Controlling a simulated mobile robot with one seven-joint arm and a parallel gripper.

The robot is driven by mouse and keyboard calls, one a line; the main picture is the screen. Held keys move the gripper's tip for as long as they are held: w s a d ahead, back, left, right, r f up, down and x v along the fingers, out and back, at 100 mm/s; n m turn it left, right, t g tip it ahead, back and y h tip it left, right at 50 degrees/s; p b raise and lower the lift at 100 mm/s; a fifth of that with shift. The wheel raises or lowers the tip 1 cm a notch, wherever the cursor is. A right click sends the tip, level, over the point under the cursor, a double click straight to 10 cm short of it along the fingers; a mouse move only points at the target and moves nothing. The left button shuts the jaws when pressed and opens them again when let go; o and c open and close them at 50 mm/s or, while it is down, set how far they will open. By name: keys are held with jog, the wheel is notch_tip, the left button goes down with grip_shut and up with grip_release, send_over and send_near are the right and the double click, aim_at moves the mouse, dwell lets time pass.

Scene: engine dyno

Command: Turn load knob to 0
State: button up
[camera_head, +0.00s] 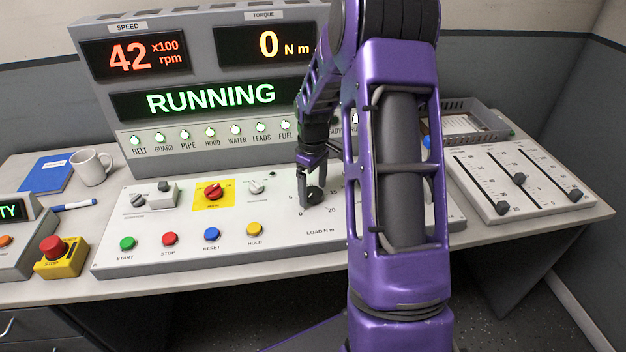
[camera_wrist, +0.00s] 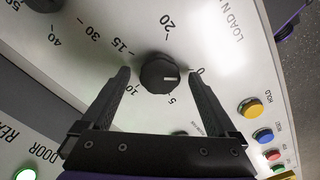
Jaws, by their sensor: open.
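The load knob (camera_wrist: 160,75) is a round black dial with a white pointer line. It sits on the white control panel beside printed numbers from 0 to 20. In the wrist view its pointer is on the side of the 0 mark (camera_wrist: 200,71), seemingly between 0 and 5. My gripper (camera_wrist: 159,72) is open, with one finger on each side of the knob; I cannot tell whether either touches it. In the head view the knob (camera_head: 315,194) shows partly between the fingers, and my arm hides the panel to its right. The torque display (camera_head: 268,45) reads 0 N m.
A red knob on a yellow plate (camera_head: 213,191) and a small white knob (camera_head: 256,186) are left of my gripper. Several coloured buttons line the panel front, including a yellow HOLD button (camera_head: 254,229). A slider box (camera_head: 520,177) stands at the right.

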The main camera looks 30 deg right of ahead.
aim_at(313, 192)
notch_tip(313, 192, up, 17)
jog(key=p, duration=0.1)
jog(key=shift+r, duration=0.2)
dwell(0.5)
